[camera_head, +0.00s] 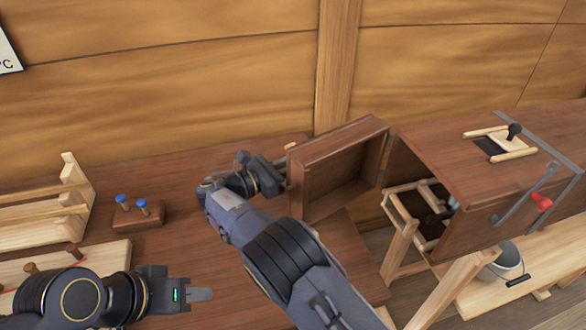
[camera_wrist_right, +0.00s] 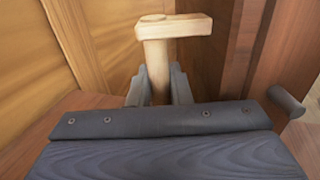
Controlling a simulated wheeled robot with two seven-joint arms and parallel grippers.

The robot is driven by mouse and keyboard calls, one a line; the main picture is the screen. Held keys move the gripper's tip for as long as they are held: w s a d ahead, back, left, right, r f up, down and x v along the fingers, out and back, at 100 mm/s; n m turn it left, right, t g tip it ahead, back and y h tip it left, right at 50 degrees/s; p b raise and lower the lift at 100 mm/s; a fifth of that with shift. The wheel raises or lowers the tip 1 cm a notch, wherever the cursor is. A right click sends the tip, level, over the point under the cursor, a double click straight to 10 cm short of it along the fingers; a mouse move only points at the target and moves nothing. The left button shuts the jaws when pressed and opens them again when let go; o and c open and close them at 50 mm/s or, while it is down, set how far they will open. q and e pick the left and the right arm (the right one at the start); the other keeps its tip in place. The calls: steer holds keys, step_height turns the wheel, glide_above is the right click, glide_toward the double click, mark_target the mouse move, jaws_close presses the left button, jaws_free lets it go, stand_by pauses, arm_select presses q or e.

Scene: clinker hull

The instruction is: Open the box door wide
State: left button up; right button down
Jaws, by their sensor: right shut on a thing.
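The brown wooden box (camera_head: 470,160) stands at the right in the head view. Its door (camera_head: 340,170), a shallow framed panel, stands swung out to the left of the box, its hollow inner side showing. My right gripper (camera_head: 281,168) is at the door's far left edge. In the right wrist view its fingers (camera_wrist_right: 160,92) are shut on a pale wooden handle (camera_wrist_right: 157,62) with a crosspiece on top. In that view the door (camera_wrist_right: 245,50) rises at the right. My left gripper (camera_head: 200,294) is low at the left, apart from the door; its fingers show edge-on as one grey shape.
A small block with blue-topped pegs (camera_head: 138,213) and a pale wooden rack (camera_head: 45,210) are on the brown bench (camera_head: 190,255) at the left. The plank wall (camera_head: 170,85) and a post (camera_head: 337,60) stand close behind the door. A grey bucket (camera_head: 505,263) is below the box.

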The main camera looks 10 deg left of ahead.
steer(key=shift+w+g, duration=0.25)
steer(key=shift+g, duration=0.05)
steer(key=c, duration=1.6)
jaws_free()
steer(key=shift+d, duration=0.1)
steer(key=shift+c, duration=0.2)
steer(key=b+v, duration=0.1)
steer(key=v, duration=0.6)
steer(key=shift+s+a+b, duration=0.25)
steer(key=shift+a+b, duration=0.05)
steer(key=shift+f, duration=0.1)
